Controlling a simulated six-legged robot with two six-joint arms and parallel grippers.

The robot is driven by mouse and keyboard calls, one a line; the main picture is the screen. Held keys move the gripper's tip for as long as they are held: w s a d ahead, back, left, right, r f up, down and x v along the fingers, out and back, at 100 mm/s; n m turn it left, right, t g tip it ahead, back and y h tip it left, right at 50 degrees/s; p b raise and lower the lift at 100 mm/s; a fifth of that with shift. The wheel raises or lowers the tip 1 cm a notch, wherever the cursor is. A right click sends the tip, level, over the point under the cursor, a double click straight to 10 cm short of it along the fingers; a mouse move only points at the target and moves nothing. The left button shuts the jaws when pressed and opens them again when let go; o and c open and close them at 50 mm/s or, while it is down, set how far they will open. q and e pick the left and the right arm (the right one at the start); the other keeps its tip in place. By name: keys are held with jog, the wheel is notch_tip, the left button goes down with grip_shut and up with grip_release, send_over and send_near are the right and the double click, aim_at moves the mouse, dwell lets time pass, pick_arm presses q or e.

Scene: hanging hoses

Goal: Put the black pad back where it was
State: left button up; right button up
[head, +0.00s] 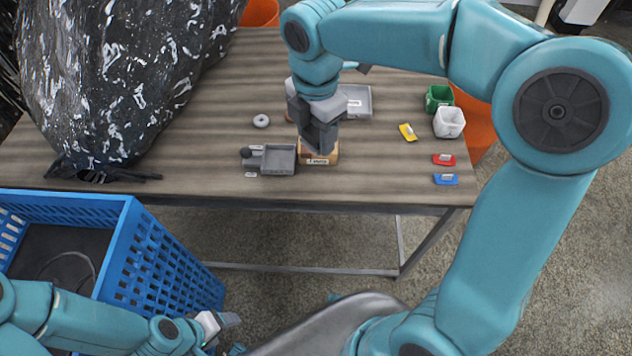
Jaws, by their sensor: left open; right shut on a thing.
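My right gripper (320,143) points down over the wooden table, just above a small tan block with a pale label (322,161). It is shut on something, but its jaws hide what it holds. I cannot clearly make out a black pad. Yellow (407,132), red (444,160) and blue (445,179) pads with pale grips lie on the right of the table. My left gripper (222,321) is open, low at the bottom left beside the blue crate, away from the table.
A grey tray (278,160) sits left of the tan block, and a grey ring (261,121) lies behind it. Another grey tray (357,100), green (438,97) and white (449,122) containers stand farther back. A large black bag (110,80) fills the left. The blue crate (165,255) stands in front.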

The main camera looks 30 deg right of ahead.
aim_at(316, 186)
notch_tip(316, 186, down, 15)
jog(key=shift+f+b, duration=0.1)
jog(key=shift+b, duration=1.15)
jog(key=shift+f, duration=0.1)
jog(key=o, duration=1)
